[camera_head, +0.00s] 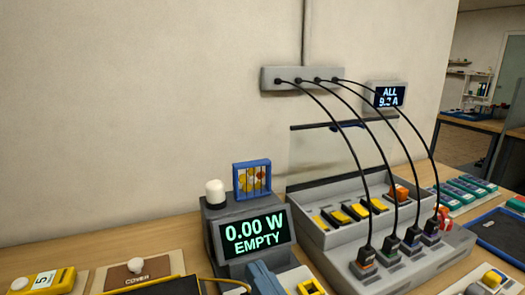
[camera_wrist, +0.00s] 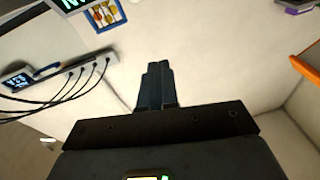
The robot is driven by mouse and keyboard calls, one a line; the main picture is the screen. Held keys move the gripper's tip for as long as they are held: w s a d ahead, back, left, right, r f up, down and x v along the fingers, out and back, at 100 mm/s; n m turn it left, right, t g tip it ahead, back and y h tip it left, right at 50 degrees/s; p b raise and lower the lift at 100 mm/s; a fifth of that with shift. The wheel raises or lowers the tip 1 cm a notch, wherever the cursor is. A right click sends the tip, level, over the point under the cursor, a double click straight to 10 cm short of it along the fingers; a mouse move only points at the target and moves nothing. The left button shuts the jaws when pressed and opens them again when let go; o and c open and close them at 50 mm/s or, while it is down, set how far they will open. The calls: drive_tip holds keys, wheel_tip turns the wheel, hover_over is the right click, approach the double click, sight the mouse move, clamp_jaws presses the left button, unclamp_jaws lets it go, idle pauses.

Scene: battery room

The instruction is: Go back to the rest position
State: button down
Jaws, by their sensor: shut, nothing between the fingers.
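My gripper (camera_wrist: 157,75) shows in the wrist view with its two dark fingers together and nothing between them. It points at the pale wall, in free air, apart from any object. The wrist view appears turned over, with the cable strip (camera_wrist: 75,80) at its left. In the head view my gripper cannot be clearly made out.
A meter (camera_head: 253,236) reads 0.00 W EMPTY. Right of it stands a grey charging station (camera_head: 330,238) with yellow switches (camera_head: 340,217) and several black plugs. Cables arc from a wall strip (camera_head: 270,82). A yellow device (camera_head: 42,281) lies at front left.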

drive_tip(key=s+d+f+m+h, duration=0.6)
drive_tip(key=s+d+f+h, duration=0.2)
drive_tip(key=s+d+f, duration=0.55)
drive_tip(key=s+d+g, duration=0.1)
drive_tip(key=s+d, duration=0.3)
drive_tip(key=s, duration=0.5)
drive_tip(key=s+d+r+n+g+h, duration=0.1)
drive_tip(key=s+d, duration=0.3)
drive_tip(key=s, duration=0.4)
drive_tip(key=shift+s+r+h, duration=0.25)
drive_tip(key=shift+s+h, duration=0.05)
drive_tip(key=shift+s, duration=0.1)
